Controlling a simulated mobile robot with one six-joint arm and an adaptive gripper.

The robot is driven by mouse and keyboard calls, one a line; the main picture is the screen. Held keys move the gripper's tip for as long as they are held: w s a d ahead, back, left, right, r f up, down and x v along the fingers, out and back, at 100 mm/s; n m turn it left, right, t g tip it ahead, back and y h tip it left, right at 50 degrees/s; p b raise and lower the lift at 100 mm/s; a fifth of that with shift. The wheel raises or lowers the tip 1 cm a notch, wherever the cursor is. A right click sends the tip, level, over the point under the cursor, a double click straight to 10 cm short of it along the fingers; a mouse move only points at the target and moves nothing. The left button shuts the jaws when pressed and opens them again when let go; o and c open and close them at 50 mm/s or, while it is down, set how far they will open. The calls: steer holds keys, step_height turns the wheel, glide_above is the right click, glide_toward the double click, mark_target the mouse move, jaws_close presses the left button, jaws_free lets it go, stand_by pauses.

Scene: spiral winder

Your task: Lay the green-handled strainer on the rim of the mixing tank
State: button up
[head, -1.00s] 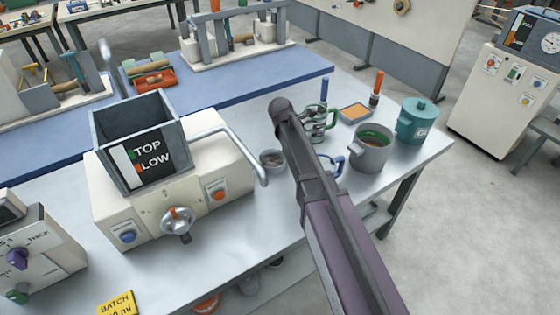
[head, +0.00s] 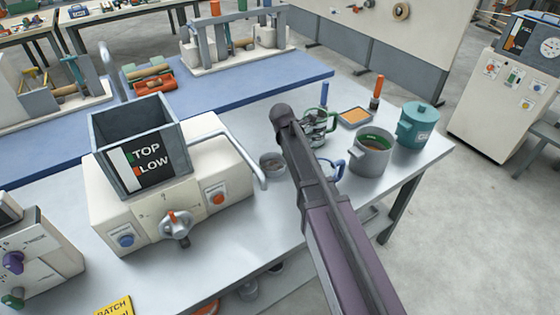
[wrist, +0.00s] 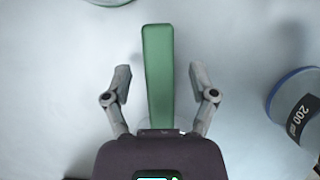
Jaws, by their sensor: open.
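In the wrist view a straight green handle (wrist: 158,70), which looks like the strainer's, stands between the fingers of my gripper (wrist: 159,78). The fingers are open, with a gap on each side of the handle. The strainer's bowl cannot be made out. In the head view my arm hides most of the gripper and the handle. The mixing tank appears to be the grey, square, open-topped box (head: 122,160) with level marks, on the cream machine at the left. My gripper is well to the right of it, over the bench.
A blue-rimmed beaker (wrist: 300,105) stands right of the fingers. A curved grey bar (head: 245,157) flanks the machine.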

steer(key=shift+f, duration=0.25)
stand_by(0.3)
steer(key=shift+c, duration=0.2)
jaws_close()
